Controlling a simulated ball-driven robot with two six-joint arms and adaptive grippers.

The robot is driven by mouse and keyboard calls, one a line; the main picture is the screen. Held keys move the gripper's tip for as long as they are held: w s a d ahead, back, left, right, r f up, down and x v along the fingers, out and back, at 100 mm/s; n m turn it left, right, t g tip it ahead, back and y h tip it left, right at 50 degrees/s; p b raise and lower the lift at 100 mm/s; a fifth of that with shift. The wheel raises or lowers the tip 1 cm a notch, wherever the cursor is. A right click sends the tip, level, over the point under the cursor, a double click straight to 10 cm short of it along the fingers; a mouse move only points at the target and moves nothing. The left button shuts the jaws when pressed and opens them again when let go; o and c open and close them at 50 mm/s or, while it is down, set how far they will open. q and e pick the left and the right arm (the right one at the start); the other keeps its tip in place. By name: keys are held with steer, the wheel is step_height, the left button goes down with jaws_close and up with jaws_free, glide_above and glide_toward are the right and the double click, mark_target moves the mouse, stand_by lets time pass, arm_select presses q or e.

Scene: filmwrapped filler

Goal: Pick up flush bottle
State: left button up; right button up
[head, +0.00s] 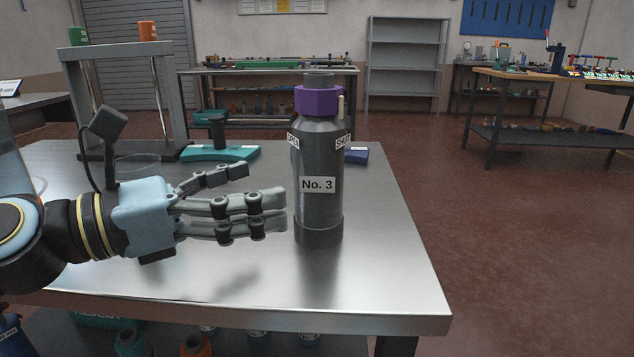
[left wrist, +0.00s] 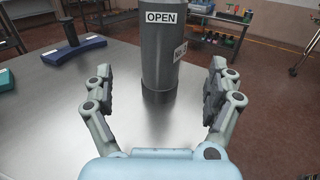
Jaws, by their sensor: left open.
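The flush bottle (head: 318,213) is a dark grey cylinder with a purple collar and a "No. 3" label. It stands upright on the metal table (head: 390,265). In the left wrist view the bottle (left wrist: 160,55) stands ahead, between the lines of the two fingers, with an "OPEN" label facing the camera; its top is cut off. My left gripper (head: 275,212) is open and empty, just left of the bottle in the head view, its fingers pointing at it. In the left wrist view the open fingers (left wrist: 157,93) are spread wide, with bare table between them. My right gripper is not in view.
A grey frame (head: 110,50) with green and orange cups stands at the back left. The table's right side is clear. Several items sit on a shelf below.

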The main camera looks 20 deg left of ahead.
mark_target(295, 173)
arm_select(q)
steer(key=x, duration=0.3)
steer(key=shift+w+p, duration=0.15)
steer(key=shift+p, duration=0.15)
steer(key=shift+w+d, duration=0.25)
steer(key=shift+d, duration=0.1)
steer(key=shift+w+d+r, duration=0.1)
steer(key=shift+w+d, duration=0.05)
steer(key=shift+w, duration=0.05)
steer(key=x, duration=0.3)
steer(key=shift+w+d+r+p, duration=0.15)
steer(key=shift+d+r+p, duration=0.1)
steer(key=shift+p, duration=0.05)
steer(key=shift+w+d+f, duration=0.1)
steer(key=shift+w+d, duration=0.25)
steer(key=shift+w, duration=0.05)
steer(key=c, duration=1.7)
steer(key=shift+c, duration=0.5)
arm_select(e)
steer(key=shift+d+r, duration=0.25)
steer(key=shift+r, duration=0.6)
arm_select(q)
steer(key=shift+r, duration=0.25)
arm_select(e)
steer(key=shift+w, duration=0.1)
